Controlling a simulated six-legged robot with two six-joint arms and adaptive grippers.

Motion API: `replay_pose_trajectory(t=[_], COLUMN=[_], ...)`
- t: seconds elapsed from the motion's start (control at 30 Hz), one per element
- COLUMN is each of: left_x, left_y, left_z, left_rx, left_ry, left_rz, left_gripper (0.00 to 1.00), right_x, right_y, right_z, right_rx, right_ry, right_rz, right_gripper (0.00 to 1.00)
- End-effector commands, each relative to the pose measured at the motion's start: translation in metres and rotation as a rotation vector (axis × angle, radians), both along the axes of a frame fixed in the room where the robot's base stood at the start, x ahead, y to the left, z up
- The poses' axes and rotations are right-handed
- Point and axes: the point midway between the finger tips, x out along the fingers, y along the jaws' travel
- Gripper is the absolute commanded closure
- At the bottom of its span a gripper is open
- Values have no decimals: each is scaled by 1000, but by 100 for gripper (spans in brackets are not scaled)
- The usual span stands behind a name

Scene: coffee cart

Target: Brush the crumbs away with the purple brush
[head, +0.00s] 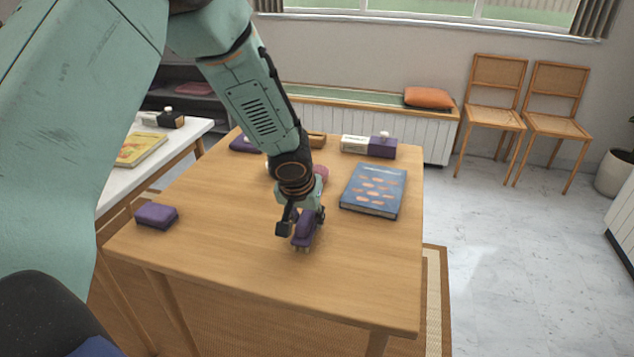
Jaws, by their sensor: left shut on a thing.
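My left gripper (300,222) reaches down over the middle of the wooden table (265,268). It is shut on the purple brush (304,231), which it holds with the bristles facing down, at or just above the tabletop. I cannot tell whether the bristles touch the wood. No crumbs can be made out on the table. A purple block (157,215) lies apart at the table's left front. My right gripper is not in view.
A blue book (374,190) lies right of the gripper. A purple-and-white box (382,147) and a partly hidden pink thing (321,173) stand farther back. A white table (115,180) with a yellow book (141,149) is at left. The front tabletop is clear.

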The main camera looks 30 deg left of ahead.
Motion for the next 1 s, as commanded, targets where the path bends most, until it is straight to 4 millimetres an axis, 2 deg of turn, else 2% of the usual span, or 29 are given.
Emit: replay_pose_trajectory(t=[0.17,0.27,0.47,1.0], left_x=[2,2,3,8], left_y=[0,0,1,-5], left_z=[5,25,35,81], left_rx=[1,-5,-4,-4], left_ry=[0,-1,0,1], left_rz=[0,0,-2,-8], left_gripper=[86,86,86,86], right_x=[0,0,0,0], right_y=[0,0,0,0], right_z=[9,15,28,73], right_rx=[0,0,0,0], right_ry=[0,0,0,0], right_rz=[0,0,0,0], right_gripper=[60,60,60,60])
